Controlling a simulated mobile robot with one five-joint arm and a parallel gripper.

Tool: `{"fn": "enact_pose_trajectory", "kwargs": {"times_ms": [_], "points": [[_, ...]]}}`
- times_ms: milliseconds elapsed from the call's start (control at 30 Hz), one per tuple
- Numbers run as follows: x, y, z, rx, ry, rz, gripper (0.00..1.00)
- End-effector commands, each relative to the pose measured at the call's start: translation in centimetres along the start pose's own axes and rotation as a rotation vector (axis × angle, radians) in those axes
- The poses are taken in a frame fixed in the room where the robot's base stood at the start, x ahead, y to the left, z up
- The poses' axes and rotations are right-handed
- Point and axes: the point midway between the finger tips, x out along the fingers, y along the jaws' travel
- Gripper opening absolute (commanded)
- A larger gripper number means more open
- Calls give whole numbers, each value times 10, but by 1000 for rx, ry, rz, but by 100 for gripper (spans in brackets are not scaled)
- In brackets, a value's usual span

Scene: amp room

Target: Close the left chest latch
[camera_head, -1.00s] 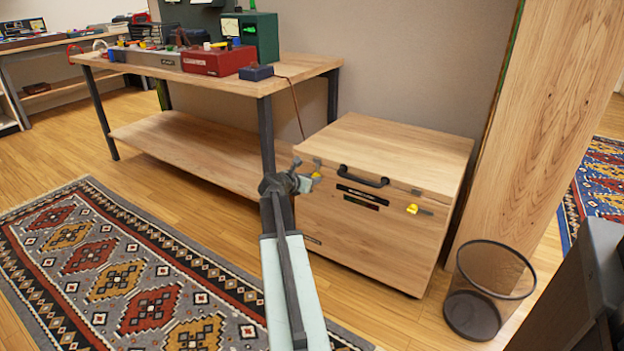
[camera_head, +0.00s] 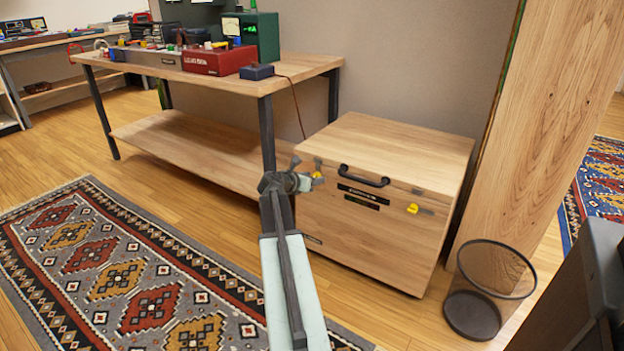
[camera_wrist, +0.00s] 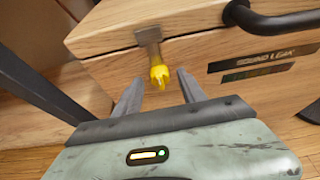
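The wooden chest (camera_head: 355,230) stands on the floor right of the workbench, with its lid down. Its left latch (camera_wrist: 151,50) has a metal plate at the lid seam and a yellow tab (camera_wrist: 159,73) hanging below. In the head view the yellow tab (camera_head: 317,175) shows just beyond my gripper. My gripper (camera_wrist: 157,88) is open, its two fingers on either side of and slightly below the yellow tab; I cannot tell whether either touches it. The right latch (camera_head: 413,208) has a yellow tab on the chest's front. Whether the left latch is fastened is unclear.
A dark handle (camera_head: 364,177) sits between the latches. The workbench (camera_head: 203,78) stands to the left, one leg close behind my arm. A wire-mesh bin (camera_head: 488,290) stands right of the chest, and a patterned rug (camera_head: 120,290) lies to the left.

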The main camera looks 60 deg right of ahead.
Motion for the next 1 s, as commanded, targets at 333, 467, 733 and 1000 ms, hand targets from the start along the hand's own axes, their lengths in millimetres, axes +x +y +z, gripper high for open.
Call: {"fn": "enact_pose_trajectory", "kwargs": {"times_ms": [333,467,733,1000], "points": [[-48,-1,3,-1,1,2,48],[-72,-1,2,-1,0,2,48],[-78,0,0,0,0,-1,48],[-78,0,0,0,0,0,48]]}}
